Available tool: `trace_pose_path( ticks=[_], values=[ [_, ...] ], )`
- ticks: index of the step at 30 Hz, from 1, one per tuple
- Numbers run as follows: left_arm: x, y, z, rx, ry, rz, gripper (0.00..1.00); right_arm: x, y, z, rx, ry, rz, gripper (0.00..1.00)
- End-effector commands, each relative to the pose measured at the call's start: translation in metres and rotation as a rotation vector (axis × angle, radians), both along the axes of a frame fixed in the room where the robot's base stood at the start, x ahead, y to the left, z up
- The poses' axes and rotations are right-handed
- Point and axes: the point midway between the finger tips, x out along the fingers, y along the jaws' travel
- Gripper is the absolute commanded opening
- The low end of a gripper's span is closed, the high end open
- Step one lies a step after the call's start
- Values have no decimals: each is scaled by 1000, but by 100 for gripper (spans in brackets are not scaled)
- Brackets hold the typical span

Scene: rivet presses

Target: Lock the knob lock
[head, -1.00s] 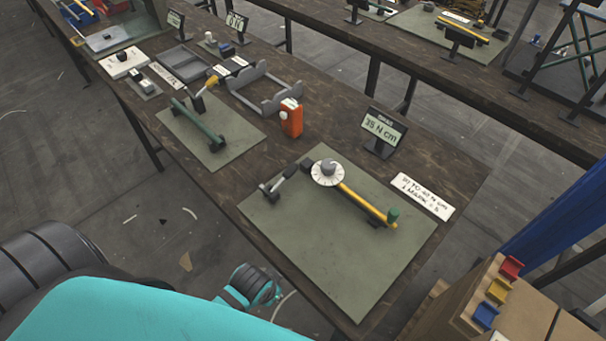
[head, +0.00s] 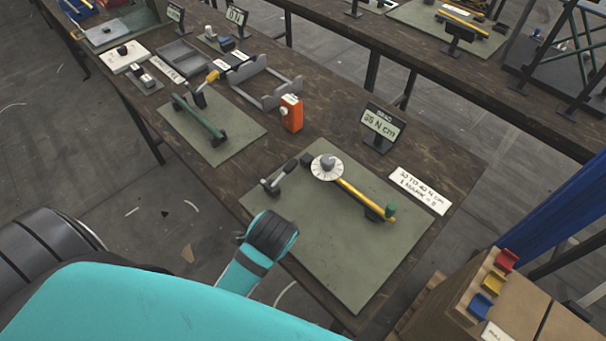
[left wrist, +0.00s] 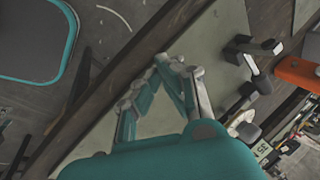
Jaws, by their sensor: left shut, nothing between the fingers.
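A white dial (head: 327,170) with a grey knob (head: 328,160) sits on a green mat (head: 350,270), at the end of a yellow bar (head: 360,199) with a green end piece. A small dark lever fixture (head: 275,183) stands just left of the dial; I cannot tell which part is the lock. My left wrist covers the mat's near left edge in the head view. In the left wrist view my left gripper (left wrist: 166,64) is shut and empty over the mat edge, apart from the dark lever fixture (left wrist: 250,55). My right gripper is not in view.
An orange box (head: 291,113) stands behind the mat, with a sign (head: 382,127) to its right. A second mat (head: 240,145) with a green bar lies to the left. A white label (head: 419,190) lies at right. The near part of the mat is bare.

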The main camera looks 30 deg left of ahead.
Motion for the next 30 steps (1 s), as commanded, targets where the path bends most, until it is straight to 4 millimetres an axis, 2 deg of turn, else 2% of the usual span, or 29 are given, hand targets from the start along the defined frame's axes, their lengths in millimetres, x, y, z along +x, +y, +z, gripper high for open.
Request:
trace_pose_path(
  ticks=[5,9,12,14,18,30],
  values=[
    [49,-7,4,232,44,-259,0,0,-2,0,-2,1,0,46],
    [96,-17,20,481,117,-513,0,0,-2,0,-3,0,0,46],
    [122,-24,35,640,178,-660,0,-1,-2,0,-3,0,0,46],
    [132,-27,42,708,207,-720,0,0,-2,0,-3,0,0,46],
    [144,-30,51,791,248,-789,0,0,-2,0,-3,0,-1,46],
    [146,-29,50,799,254,-798,0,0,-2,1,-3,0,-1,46]
  ],
)
